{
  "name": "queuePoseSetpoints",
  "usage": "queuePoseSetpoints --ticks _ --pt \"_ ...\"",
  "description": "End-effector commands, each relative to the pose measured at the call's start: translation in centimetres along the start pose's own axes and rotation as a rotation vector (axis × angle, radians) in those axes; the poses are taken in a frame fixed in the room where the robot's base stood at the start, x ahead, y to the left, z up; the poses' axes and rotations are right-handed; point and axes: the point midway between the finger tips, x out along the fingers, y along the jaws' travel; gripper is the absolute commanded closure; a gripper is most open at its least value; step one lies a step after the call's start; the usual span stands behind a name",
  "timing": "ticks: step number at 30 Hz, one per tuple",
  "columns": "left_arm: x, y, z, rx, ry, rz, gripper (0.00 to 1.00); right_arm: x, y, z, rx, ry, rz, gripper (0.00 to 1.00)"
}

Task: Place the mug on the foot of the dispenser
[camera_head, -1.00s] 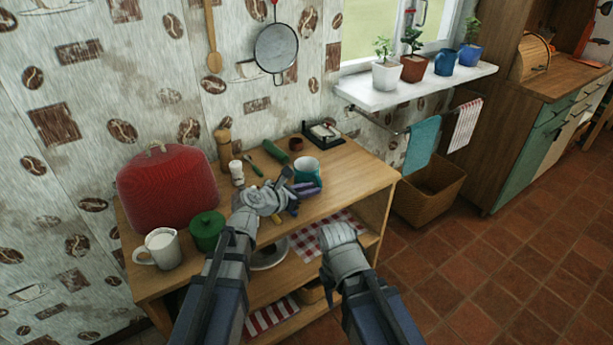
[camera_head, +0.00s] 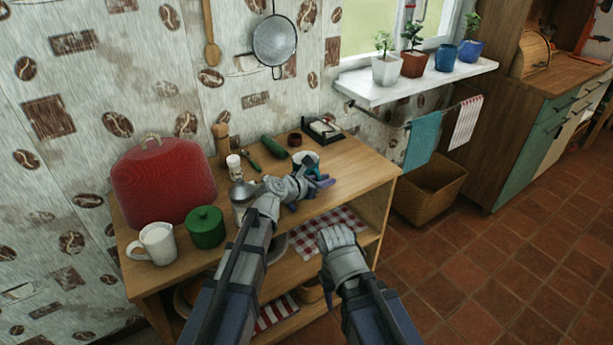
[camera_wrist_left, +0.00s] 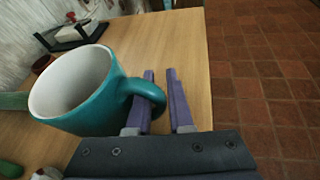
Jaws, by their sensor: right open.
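A teal mug with a white inside (camera_head: 306,160) stands upright on the wooden top, partly hidden by my left gripper (camera_head: 318,184). In the left wrist view the mug (camera_wrist_left: 85,100) has its handle at my left gripper's fingers (camera_wrist_left: 163,95). My right gripper (camera_head: 338,236) is open and low, in front of the shelf unit.
A red cover (camera_head: 165,185), green canister (camera_head: 206,228) and white mug (camera_head: 157,243) stand at the left. A metal pot (camera_head: 240,196), white-capped shaker (camera_head: 234,166) and green cylinder (camera_head: 274,147) stand near the middle. The top's right end is clear.

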Motion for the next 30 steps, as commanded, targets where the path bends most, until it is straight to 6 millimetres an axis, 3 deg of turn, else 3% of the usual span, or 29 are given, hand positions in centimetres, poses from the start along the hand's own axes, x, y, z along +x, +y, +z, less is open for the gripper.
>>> queuePoseSetpoints --ticks 2,7,30 --pt "-0.06 0.00 0.02 0.000 0.000 0.000 0.82 -0.05 0.00 0.00 0.000 0.000 0.000 0.50" --pt "-0.07 0.00 0.02 0.000 0.000 0.000 1.00 -0.05 0.00 0.00 0.000 0.000 0.000 0.50" --pt "-0.08 0.00 0.00 0.000 0.000 0.000 1.00 -0.04 0.00 0.00 0.000 0.000 0.000 0.50"
